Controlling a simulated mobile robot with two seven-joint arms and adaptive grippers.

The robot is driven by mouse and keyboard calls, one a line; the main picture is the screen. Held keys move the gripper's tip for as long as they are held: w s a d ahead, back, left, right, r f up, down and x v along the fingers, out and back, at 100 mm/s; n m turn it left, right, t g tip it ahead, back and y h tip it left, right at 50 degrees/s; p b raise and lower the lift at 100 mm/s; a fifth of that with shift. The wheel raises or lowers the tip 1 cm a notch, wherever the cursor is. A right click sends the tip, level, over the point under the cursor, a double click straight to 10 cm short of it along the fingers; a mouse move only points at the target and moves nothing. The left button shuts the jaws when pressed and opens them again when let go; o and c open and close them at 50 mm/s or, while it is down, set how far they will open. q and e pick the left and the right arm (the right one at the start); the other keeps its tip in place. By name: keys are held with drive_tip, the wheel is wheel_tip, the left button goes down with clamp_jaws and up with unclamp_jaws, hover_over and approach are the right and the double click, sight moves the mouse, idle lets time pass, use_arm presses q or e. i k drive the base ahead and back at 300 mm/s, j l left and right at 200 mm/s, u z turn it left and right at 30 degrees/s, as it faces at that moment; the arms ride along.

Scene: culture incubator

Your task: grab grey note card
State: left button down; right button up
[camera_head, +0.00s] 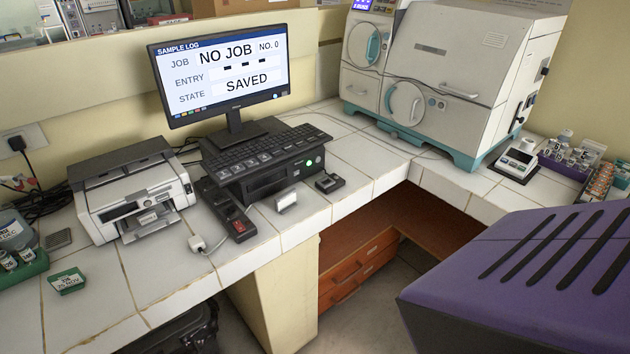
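No thing in view is clearly marked as the grey note card. A small pale grey-white card-like piece (287,200) stands near the counter's front edge, in front of the black computer box. A flat, darker grey square (58,239) with a lined surface lies at the far left, behind a green rack; I cannot tell which of the two is the card, if either. Neither of my grippers shows in the head view.
A monitor (222,72), keyboard (266,146), printer (132,190) and dark switch box (226,211) crowd the counter. A green labelled block (67,281) lies at left. The incubator (456,75) stands at the back right. A purple slotted surface (530,270) fills the lower right.

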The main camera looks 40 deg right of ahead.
sight(284, 203)
drive_tip(key=l+z, duration=0.15)
drive_tip(key=z, duration=0.9)
